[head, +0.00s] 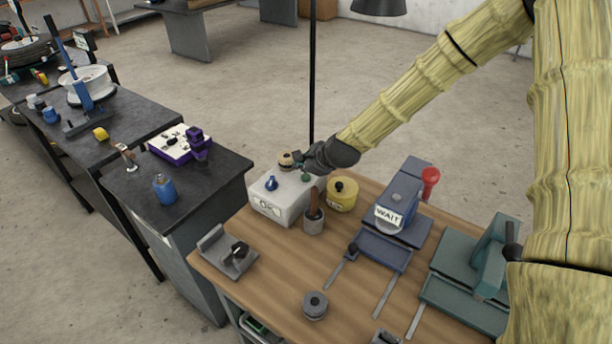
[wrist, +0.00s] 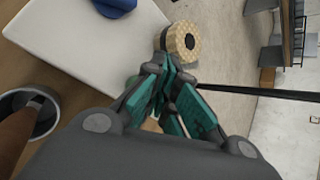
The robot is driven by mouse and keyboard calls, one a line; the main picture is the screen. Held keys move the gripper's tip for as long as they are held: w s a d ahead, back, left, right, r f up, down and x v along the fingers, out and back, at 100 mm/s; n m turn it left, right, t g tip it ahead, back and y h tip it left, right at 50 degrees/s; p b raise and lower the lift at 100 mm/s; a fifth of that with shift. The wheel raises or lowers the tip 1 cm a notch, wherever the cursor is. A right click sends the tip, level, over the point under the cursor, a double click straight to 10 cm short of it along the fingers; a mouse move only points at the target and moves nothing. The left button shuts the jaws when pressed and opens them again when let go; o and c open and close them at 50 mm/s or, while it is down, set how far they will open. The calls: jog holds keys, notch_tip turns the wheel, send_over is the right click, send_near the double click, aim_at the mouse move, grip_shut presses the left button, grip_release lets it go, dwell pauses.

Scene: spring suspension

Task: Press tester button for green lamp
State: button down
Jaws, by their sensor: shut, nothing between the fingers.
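The tester is a pale grey box (head: 272,208) with an "OK" label on its front, at the table's back left corner. A blue knob-like part (head: 271,183) stands on its top. My gripper (head: 301,166) is shut and empty over the box's right rear part. A small green part (head: 305,178) shows just under it; I cannot tell if it is a lamp, a button or a fingertip. In the wrist view, my teal fingers (wrist: 164,68) are together beside the edge of the white box top (wrist: 75,40). The blue part (wrist: 115,5) is cut off at the top.
A tan round piece (head: 286,160) is close beside my fingers. A grey cup with a brown handle (head: 314,218) stands before the tester, and a yellow canister (head: 342,194) to its right. A blue device marked "WAIT" (head: 398,200) stands further right. A thin black pole (head: 312,80) rises behind.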

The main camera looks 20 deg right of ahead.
aim_at(303, 177)
jog(key=shift+r+p, duration=1.6)
jog(key=shift+r, duration=0.95)
